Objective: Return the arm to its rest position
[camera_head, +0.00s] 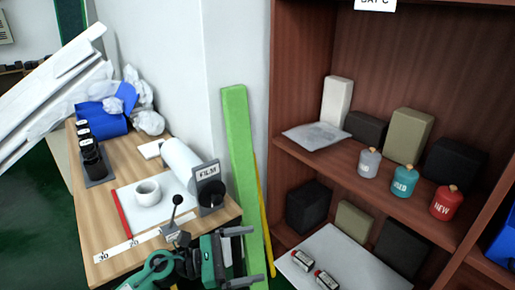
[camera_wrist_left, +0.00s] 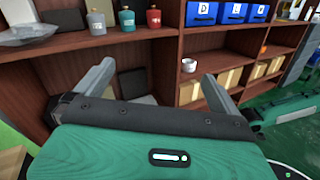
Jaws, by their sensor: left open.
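My left gripper (camera_head: 246,256) is at the bottom of the head view, just past the near right corner of the wooden table (camera_head: 105,232). Its two dark fingers stand apart and point right, toward the shelf. In the left wrist view the gripper (camera_wrist_left: 159,70) shows its fingers spread with nothing between them. Beyond the fingers is the brown shelf (camera_wrist_left: 160,32). My right gripper is in neither view.
A green board (camera_head: 238,160) leans by the wall. The shelf holds grey, teal and red bottles (camera_head: 447,203), boxes, and blue bins (camera_wrist_left: 202,14).

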